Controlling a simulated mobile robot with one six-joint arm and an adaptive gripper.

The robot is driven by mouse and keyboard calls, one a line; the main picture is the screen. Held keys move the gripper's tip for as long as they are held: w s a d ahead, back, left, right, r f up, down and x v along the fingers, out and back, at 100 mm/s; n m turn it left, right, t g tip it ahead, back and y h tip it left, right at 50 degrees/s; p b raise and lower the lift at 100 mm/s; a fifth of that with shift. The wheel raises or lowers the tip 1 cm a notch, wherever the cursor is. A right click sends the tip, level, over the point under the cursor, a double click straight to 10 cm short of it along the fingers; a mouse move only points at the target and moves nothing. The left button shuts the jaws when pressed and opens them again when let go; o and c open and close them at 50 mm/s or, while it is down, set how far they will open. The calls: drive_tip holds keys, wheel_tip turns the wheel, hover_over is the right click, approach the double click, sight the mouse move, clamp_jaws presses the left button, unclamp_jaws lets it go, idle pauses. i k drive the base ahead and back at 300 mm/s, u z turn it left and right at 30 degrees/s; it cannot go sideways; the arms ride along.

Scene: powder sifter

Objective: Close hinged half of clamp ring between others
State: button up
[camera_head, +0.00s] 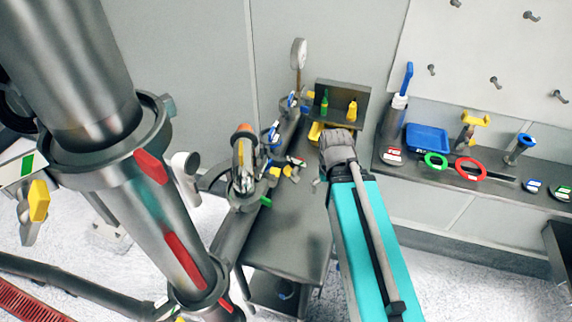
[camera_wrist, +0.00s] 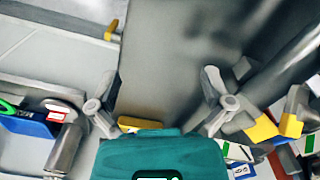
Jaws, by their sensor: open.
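A large steel clamp ring (camera_head: 103,158) circles the tall metal column of the sifter at left in the head view, with a red tab below it. A second ring (camera_head: 200,297) sits lower on the column. I cannot tell which ring has the hinged half, or whether it stands open. My gripper (camera_wrist: 160,98) is open in the wrist view, its two grey fingers wide apart with nothing held between them. A grey metal surface and a yellow block (camera_wrist: 140,123) show beyond the fingers.
A grey bench (camera_head: 290,232) stands in the middle, with a metal fitting with an orange cap (camera_head: 243,160) and small coloured parts. A wall shelf (camera_head: 505,180) at right bears a blue tray (camera_head: 427,139), a green ring (camera_head: 435,160) and a red ring (camera_head: 471,169). Pegs dot the back panel.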

sight(280, 163)
drive_tip(key=u, duration=0.25)
drive_tip(key=k, duration=1.6)
drive_tip(key=z, duration=0.35)
drive_tip(key=i, duration=0.95)
